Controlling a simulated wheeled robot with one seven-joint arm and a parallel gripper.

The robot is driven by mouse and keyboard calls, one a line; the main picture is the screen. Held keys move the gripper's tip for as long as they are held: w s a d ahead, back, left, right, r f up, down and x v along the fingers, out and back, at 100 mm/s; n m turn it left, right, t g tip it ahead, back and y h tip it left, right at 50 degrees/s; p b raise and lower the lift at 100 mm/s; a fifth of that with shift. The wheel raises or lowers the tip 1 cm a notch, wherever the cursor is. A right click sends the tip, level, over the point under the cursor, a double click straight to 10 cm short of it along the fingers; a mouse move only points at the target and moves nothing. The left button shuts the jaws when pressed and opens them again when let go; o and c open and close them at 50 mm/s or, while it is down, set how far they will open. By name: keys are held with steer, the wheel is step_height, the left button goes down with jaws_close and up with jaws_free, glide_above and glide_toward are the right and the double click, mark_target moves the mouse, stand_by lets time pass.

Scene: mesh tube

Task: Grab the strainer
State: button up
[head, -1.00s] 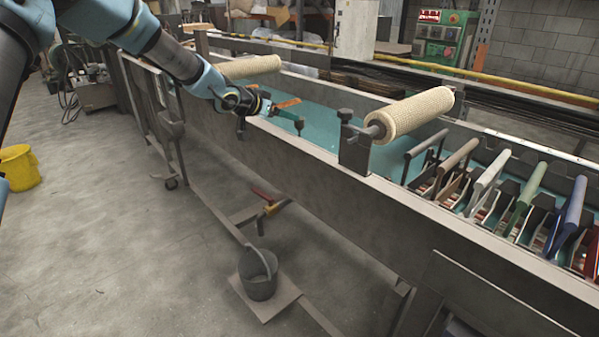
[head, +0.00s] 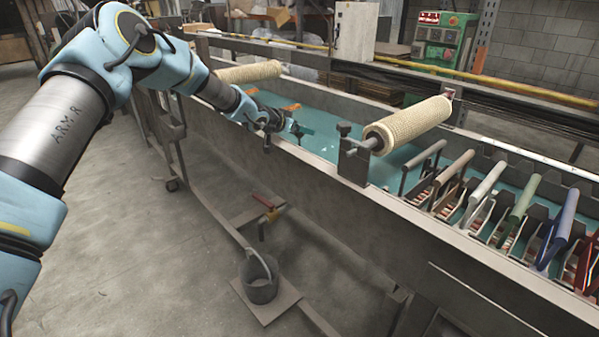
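A cream mesh tube (head: 410,122), which looks like the strainer, sits tilted on a dark bracket (head: 354,158) at the near wall of the long trough. A second cream mesh tube (head: 247,72) lies farther back at the left, partly behind my arm. My gripper (head: 297,130) is over the trough's near edge, left of the nearer tube and apart from it. It is small and dark here, and its fingers cannot be made out clearly. I see nothing held in it.
The long grey trough (head: 300,172) holds teal liquid (head: 335,128). Several coloured-handled frames, one with a green handle (head: 524,197), stand in its right part. A yellow rail (head: 480,75) runs behind. A grey bucket (head: 260,286) and a red-handled valve (head: 264,202) are below.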

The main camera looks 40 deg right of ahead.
steer(key=shift+c, duration=0.2)
jaws_close()
stand_by(0.4)
stand_by(0.8)
